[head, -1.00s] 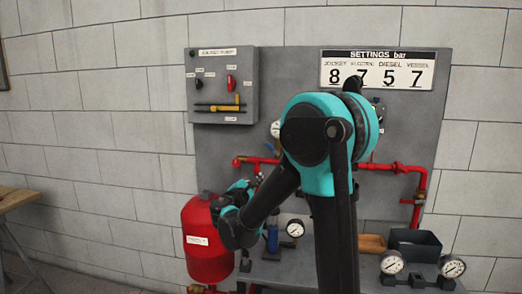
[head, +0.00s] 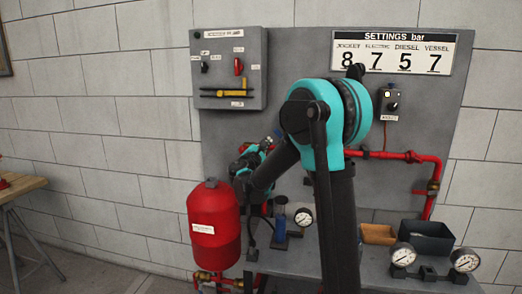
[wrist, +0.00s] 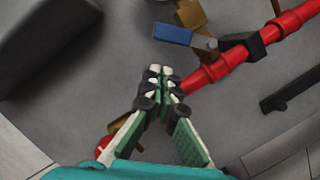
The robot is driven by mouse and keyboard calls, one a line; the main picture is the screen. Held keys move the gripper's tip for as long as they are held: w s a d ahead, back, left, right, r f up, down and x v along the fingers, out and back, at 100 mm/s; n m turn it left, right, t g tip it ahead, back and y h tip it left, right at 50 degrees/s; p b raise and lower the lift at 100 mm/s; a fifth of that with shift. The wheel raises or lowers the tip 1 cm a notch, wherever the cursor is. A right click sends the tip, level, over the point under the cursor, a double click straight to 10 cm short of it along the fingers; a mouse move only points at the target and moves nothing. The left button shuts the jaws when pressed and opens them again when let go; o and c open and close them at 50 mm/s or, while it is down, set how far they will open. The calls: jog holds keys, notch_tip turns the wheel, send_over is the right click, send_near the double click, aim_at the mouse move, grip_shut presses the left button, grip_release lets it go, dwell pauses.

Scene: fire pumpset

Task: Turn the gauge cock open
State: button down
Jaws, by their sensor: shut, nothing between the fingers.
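In the wrist view a small blue lever (wrist: 173,34) joins a brass fitting (wrist: 204,42) beside the red pipe; it looks like the gauge cock's handle. My gripper (wrist: 160,71) is shut and empty. Its fingertips are just below the blue lever in the picture and apart from it there, close to the red pipe. I cannot judge the depth between them.
The red pipe (wrist: 285,25) crosses the wrist view, with a black block (wrist: 242,42) on it. In the head view a red vessel (head: 213,230) stands left of my arm. Gauges (head: 403,254) and a dark bin (head: 427,238) stand on the bench at right. A control box (head: 229,67) hangs upper left.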

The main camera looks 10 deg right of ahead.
jog(key=shift+s+d+r, duration=0.3)
jog(key=shift+d+r, duration=0.5)
jog(key=shift+r, duration=0.05)
jog(key=shift+d+r+m, duration=0.1)
jog(key=shift+r+m, duration=0.3)
jog(key=shift+m, duration=0.5)
jog(key=d+r+m, duration=0.1)
jog(key=m, duration=0.1)
jog(key=r+m+g, duration=0.1)
jog(key=m, duration=0.1)
jog(key=s+d+r+m+g, duration=0.1)
jog(key=m, duration=0.1)
jog(key=shift+d+m, duration=0.3)
jog(key=shift+d, duration=0.1)
dwell(0.4)
